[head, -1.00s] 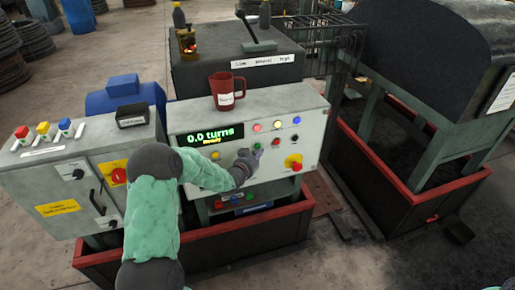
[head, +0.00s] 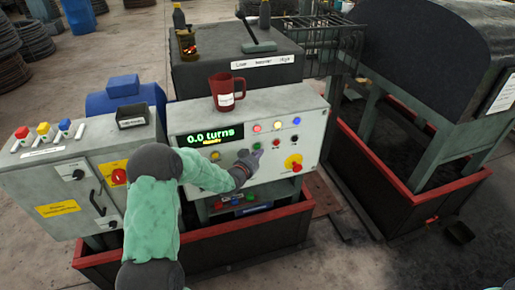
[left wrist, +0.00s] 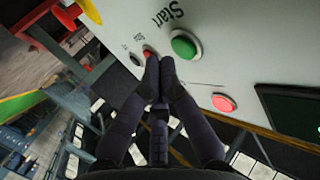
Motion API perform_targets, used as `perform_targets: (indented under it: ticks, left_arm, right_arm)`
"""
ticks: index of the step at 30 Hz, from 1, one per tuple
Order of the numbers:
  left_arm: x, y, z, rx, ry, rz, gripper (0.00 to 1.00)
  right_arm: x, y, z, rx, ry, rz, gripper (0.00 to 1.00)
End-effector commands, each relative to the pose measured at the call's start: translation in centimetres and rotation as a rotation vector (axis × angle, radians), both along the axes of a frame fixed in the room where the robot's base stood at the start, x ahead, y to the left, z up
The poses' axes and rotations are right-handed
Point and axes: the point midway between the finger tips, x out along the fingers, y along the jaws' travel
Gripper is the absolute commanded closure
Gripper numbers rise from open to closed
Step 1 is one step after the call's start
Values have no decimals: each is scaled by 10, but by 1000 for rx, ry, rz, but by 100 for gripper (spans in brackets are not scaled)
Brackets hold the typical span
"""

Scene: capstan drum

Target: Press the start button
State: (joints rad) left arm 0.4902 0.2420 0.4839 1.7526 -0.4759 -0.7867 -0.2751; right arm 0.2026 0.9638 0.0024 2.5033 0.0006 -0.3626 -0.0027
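The green start button (head: 257,146) is on the sloped front of the grey control panel (head: 309,150). In the left wrist view the green button (left wrist: 185,46) stands beside the printed word "Start". My left gripper (head: 258,156) is just below the button in the head view. In the left wrist view its two fingertips (left wrist: 160,66) are together with nothing between them, close to the panel and beside the green button. I cannot tell whether they touch the panel. The display (head: 209,136) reads "0.0 turns". My right gripper is not in view.
A smaller red button (left wrist: 148,52) is right by the fingertips, and a pink-red lamp or button (left wrist: 223,102) is on the other side. A red emergency knob (head: 296,167) on yellow sits at the panel's right. A red mug (head: 226,92) stands on the panel's top.

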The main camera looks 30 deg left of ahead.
Motion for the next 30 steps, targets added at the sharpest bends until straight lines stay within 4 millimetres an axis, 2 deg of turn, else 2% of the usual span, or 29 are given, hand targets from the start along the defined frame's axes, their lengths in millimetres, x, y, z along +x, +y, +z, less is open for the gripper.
perform_targets:
  ticks: [30]
  left_arm:
    - [6, 7, 0, 0, 0, 0, 100]
  right_arm:
    - [0, 0, -7, 0, 0, 0, 38]
